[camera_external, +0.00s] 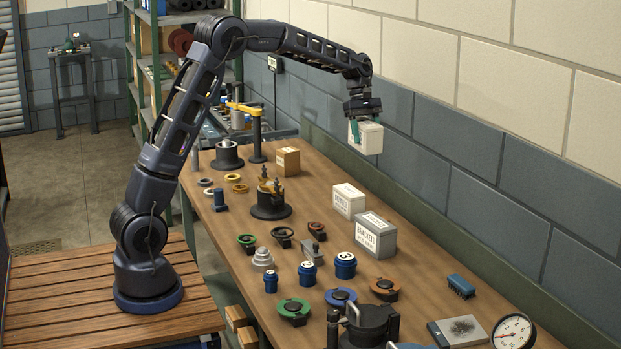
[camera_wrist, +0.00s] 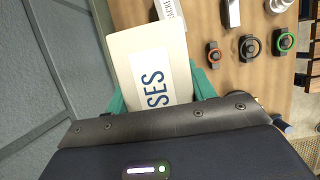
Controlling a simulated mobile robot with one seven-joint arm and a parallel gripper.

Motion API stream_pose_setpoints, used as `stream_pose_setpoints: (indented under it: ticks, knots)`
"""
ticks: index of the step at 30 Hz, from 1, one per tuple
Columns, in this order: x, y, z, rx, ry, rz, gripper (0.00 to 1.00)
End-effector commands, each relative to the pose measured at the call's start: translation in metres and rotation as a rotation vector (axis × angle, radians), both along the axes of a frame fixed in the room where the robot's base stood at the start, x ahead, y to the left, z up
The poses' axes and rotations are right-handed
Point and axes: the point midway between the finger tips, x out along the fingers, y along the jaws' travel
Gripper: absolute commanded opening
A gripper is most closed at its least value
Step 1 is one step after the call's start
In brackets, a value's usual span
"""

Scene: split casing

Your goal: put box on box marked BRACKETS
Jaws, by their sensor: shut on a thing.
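A white box (camera_external: 368,138) is held in my gripper (camera_external: 362,127), well above the workbench near the wall. In the wrist view the white box (camera_wrist: 150,68) shows blue letters ending in "SES", with the green fingers of my gripper (camera_wrist: 160,90) on either side of it. The grey box marked BRACKETS (camera_external: 375,235) stands on the bench, nearer the camera and lower than the held box. A second white box (camera_external: 349,200) stands just behind the BRACKETS box. The top of the BRACKETS box appears clear.
A brown box (camera_external: 287,161) stands farther back on the wooden bench (camera_external: 320,180). Several valves, blue-capped parts and rings lie left of the boxes. The wall runs close along the right.

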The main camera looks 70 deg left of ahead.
Motion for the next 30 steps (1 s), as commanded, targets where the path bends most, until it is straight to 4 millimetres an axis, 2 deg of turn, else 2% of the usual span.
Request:
stream_pose_setpoints:
  ticks: [1,6,9,12,16,20,30]
  knots:
    - [-0.003,-0.023,0.005,-0.001,-0.003,-0.007,0.25]
    - [-0.015,-0.086,0.017,-0.006,-0.002,-0.003,0.25]
    - [-0.023,-0.113,0.022,-0.009,-0.002,-0.001,0.25]
    - [-0.029,-0.133,0.025,-0.011,0.000,-0.001,0.25]
    - [-0.033,-0.146,0.027,-0.013,-0.001,0.001,0.25]
    - [-0.035,-0.149,0.014,-0.014,0.003,0.003,0.25]
    - [-0.035,-0.149,-0.059,-0.014,0.004,0.003,0.25]
